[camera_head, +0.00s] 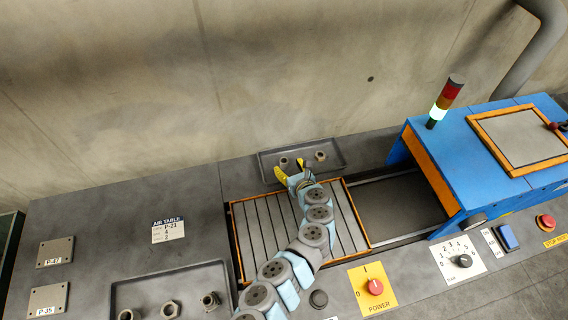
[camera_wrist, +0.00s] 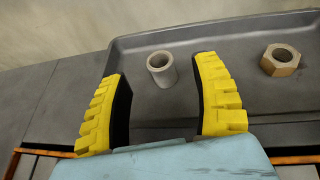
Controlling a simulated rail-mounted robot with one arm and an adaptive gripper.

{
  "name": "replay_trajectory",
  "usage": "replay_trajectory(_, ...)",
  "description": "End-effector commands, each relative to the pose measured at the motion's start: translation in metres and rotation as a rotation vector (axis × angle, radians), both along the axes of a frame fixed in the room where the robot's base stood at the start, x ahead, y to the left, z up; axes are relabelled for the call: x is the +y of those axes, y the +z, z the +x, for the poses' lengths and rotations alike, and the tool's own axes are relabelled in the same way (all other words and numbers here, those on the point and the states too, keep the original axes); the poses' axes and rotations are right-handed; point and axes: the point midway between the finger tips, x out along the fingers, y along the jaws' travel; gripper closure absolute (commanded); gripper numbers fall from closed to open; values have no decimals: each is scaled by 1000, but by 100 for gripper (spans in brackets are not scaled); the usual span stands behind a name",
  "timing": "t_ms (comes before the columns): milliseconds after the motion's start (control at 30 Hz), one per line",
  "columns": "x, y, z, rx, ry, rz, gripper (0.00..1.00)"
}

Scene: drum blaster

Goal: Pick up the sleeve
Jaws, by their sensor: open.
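The sleeve (camera_wrist: 161,69), a short grey hollow tube, stands upright in the far tray. In the wrist view it shows between the yellow fingertips of my open gripper (camera_wrist: 162,80), apart from both. In the head view the sleeve (camera_head: 284,161) is a small ring at the left of that tray. My gripper (camera_head: 291,171) is at the tray's near edge there, with nothing between its fingers.
The far tray (camera_head: 335,147) also holds a brownish hex nut (camera_wrist: 281,60), right of the sleeve. A slatted orange-framed table (camera_head: 350,215) lies below my arm. A blue machine (camera_head: 470,140) stands right. Another tray (camera_head: 120,288) with several fittings lies front left.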

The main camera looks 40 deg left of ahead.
Motion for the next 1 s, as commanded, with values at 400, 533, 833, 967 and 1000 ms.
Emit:
replay_trajectory(400,25,-12,12,-2,1,-1,35)
replay_trajectory(533,33,-15,14,0,4,-1,35)
replay_trajectory(833,37,-17,17,0,-2,-1,35)
replay_trajectory(967,37,-17,17,0,-2,-1,35)
replay_trajectory(1000,37,-17,17,0,-2,-1,35)
